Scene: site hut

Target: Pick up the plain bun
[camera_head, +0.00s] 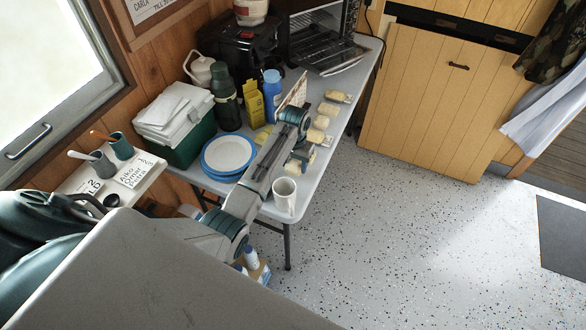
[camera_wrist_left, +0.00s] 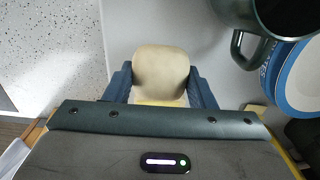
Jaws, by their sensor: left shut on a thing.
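My left gripper (camera_head: 299,160) is over the folding table, past the mug, with its arm reaching in from the lower left. In the left wrist view, its two blue fingers (camera_wrist_left: 160,88) are shut on a pale, smooth, rounded bun (camera_wrist_left: 160,70), one finger on each side. A yellow strip shows at the bun's lower edge. In the head view the held bun is mostly hidden by the gripper, and I cannot tell whether it is clear of the table. Several other pale buns (camera_head: 328,109) lie in a row behind the gripper. My right gripper is not in view.
Blue-rimmed plates (camera_head: 228,153) are stacked left of the arm. Floor to the right is clear.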

